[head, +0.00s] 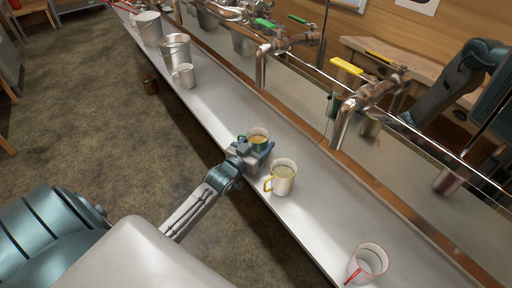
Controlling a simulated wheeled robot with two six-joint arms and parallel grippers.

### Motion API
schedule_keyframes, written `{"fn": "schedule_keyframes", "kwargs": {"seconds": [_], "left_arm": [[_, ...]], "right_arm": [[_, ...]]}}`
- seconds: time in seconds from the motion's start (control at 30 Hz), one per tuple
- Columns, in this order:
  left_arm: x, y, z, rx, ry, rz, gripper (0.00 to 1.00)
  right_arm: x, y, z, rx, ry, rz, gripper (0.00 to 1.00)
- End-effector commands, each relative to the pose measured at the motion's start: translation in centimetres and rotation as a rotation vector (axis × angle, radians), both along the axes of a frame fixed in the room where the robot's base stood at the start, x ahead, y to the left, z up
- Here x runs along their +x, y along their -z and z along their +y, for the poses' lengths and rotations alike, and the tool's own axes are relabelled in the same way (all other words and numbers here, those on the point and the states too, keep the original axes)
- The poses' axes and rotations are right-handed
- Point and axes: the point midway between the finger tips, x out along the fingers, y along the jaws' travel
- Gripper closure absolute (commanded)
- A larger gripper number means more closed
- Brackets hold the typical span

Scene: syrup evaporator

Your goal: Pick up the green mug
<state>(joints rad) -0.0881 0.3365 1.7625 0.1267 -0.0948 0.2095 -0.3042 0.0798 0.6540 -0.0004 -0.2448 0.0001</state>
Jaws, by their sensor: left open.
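The green mug (258,136) stands on the long pale counter, with a brownish inside showing at its open top. My left gripper (256,149) is at the mug, coming from the lower left. Its jaws are open, and the fingers lie close around the mug's near side and hide its lower part. I cannot tell whether the fingers touch it. My right gripper does not show.
A white mug with a yellow handle (283,178) stands close to the right. A white mug with red rim (369,262) is nearer the front. A metal pail (175,52) and pale mug (184,76) stand farther back. Taps (365,100) overhang the counter (325,215).

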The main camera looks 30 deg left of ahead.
Motion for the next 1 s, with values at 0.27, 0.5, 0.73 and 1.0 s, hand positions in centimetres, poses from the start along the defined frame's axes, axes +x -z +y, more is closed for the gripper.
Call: {"fn": "schedule_keyframes", "kwargs": {"seconds": [0.27, 0.5, 0.73, 1.0], "left_arm": [[1.27, 0.02, -0.1, 0.0, 0.001, -0.001, 0.34], [1.24, 0.01, -0.09, 0.0, 0.001, 0.0, 0.5], [1.25, -0.1, -0.09, 0.001, 0.002, -0.002, 0.75], [1.18, -0.2, -0.06, 0.001, 0.002, -0.002, 0.75]], "right_arm": [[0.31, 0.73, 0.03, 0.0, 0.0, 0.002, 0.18], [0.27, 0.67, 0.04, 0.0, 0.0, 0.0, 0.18], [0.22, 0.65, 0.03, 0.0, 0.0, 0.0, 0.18], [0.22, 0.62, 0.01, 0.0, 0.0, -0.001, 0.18]]}}
